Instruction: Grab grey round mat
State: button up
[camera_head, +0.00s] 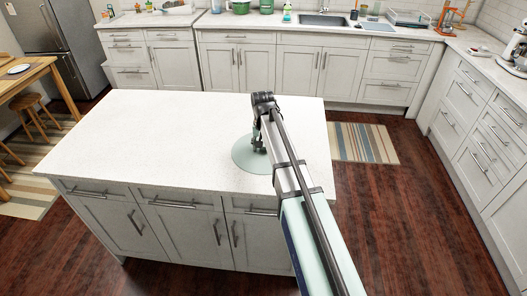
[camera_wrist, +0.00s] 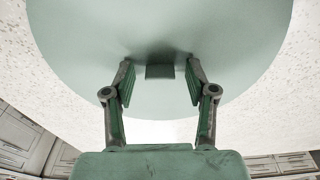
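The grey-green round mat (camera_head: 242,159) lies flat on the white island top, near its front edge and right of its middle. In the head view my gripper (camera_head: 258,146) points down over it and hides part of its right side. In the wrist view the mat (camera_wrist: 160,25) fills the upper middle. My gripper (camera_wrist: 160,84) is open there, its two fingers wide apart. A small dark block (camera_wrist: 160,71) shows on the mat between the fingertips. I see a gap on either side of it. Whether the fingertips touch the mat I cannot tell.
The island top (camera_head: 120,130) is otherwise bare, with free room left of the mat. Counters with drawers (camera_head: 270,68) run along the back and right. A wooden table (camera_head: 22,80) and stool (camera_head: 30,105) stand at the left.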

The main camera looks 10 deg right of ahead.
grip_shut()
jog(key=shift+r, duration=0.1)
